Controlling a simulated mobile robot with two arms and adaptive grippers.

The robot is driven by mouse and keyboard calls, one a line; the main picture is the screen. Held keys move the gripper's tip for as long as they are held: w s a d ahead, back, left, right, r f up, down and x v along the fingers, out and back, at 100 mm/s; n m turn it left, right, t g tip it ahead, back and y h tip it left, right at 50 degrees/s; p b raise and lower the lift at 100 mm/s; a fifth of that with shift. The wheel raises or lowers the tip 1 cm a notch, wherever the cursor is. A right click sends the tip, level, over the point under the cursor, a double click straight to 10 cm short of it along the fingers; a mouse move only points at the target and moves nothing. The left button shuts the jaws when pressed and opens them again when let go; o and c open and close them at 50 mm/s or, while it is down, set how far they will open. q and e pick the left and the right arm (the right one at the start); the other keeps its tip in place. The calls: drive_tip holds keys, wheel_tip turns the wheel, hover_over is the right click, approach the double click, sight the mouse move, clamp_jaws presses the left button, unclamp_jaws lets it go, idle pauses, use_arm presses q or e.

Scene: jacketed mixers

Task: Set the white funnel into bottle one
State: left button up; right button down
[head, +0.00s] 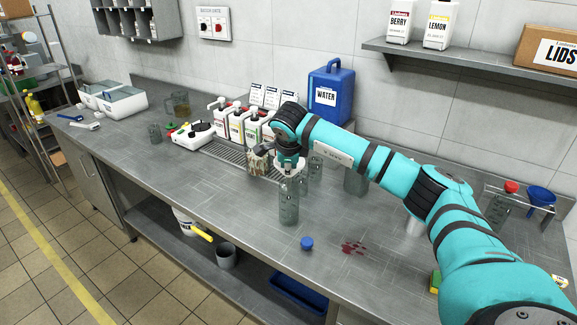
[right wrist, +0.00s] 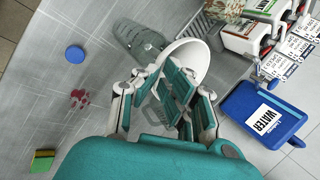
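My right gripper (head: 288,163) is over a clear, upright bottle (head: 289,203) near the middle of the counter. The white funnel (right wrist: 187,62) is between its fingers in the right wrist view, and they appear closed on it. In the head view the gripper hides most of the funnel, directly above the bottle's mouth. In the right wrist view the clear bottle (right wrist: 138,42) lies beside and partly behind the funnel's rim. I cannot tell whether the spout is inside the neck. No label shows which bottle is number one. My left gripper is not in view.
A blue cap (head: 307,243) and a red spill (head: 352,247) lie in front. Other clear bottles (head: 316,166) stand close behind. Pump dispensers (head: 238,125) and a blue water jug (head: 331,92) line the back. A blue funnel (head: 541,197) sits in a rack at right.

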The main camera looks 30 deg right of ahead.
drive_tip(key=c, duration=1)
unclamp_jaws()
wheel_tip(320, 180, up, 7)
drive_tip(key=p, duration=0.4)
idle(0.5)
